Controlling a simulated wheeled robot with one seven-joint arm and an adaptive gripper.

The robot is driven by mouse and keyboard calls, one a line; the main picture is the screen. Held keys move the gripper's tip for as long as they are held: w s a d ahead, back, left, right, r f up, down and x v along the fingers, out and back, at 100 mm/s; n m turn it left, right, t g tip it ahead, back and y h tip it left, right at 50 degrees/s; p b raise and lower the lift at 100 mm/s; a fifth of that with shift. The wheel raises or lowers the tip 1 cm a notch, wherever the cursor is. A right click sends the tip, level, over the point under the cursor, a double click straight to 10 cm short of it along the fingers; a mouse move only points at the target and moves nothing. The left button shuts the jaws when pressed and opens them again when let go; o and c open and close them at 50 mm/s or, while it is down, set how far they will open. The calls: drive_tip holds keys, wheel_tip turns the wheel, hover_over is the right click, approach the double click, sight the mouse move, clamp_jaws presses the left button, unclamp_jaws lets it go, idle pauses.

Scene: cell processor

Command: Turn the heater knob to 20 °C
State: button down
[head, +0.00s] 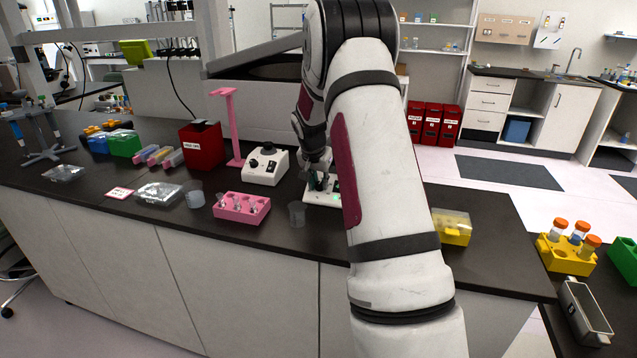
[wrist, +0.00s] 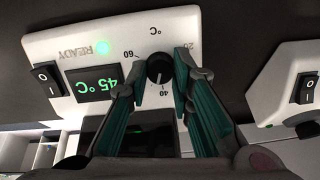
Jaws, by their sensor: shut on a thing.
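The heater (wrist: 110,45) is a white panel with a green display (wrist: 96,88) reading 45 °C, a lit green READY light and a rocker switch. Its black round knob (wrist: 159,69) has a white pointer mark, with 60, 40 and 20 printed around it. The pointer is toward the 40 side. My gripper (wrist: 160,82) has its two green-lined fingers on either side of the knob, shut on it. In the head view my gripper (head: 320,182) is over the heater (head: 322,194), which my arm mostly hides.
A white device with a black top (head: 266,164) stands just left of the heater. A clear cup (head: 297,214) and a pink rack (head: 242,207) are in front. A yellow box (head: 452,227) lies right of my arm. A second white device (wrist: 288,85) is close by in the wrist view.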

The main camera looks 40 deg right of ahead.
drive_tip(key=n, duration=0.3)
drive_tip(key=shift+a+n, duration=0.1)
drive_tip(key=shift+n, duration=0.2)
drive_tip(key=n, duration=0.3)
drive_tip(key=shift+w+n+g+h+b, duration=0.1)
drive_tip(key=shift+n+g+h+b, duration=0.2)
drive_tip(key=shift+b, duration=0.05)
drive_tip(key=n, duration=0.3)
drive_tip(key=shift+a+n, duration=0.1)
drive_tip(key=shift+n, duration=0.2)
drive_tip(key=n, duration=0.3)
drive_tip(key=shift+h, duration=0.4)
drive_tip(key=n+p, duration=0.2)
drive_tip(key=n, duration=0.4)
drive_tip(key=shift+a+f+n, duration=0.1)
drive_tip(key=shift+a+n, duration=0.05)
drive_tip(key=shift+n, duration=0.25)
drive_tip(key=n+h+p, duration=0.1)
drive_tip(key=n, duration=0.5)
drive_tip(key=shift+f+n+p, duration=0.1)
drive_tip(key=shift+n+p, duration=0.2)
drive_tip(key=shift+p, duration=0.1)
drive_tip(key=shift+n, duration=0.3)
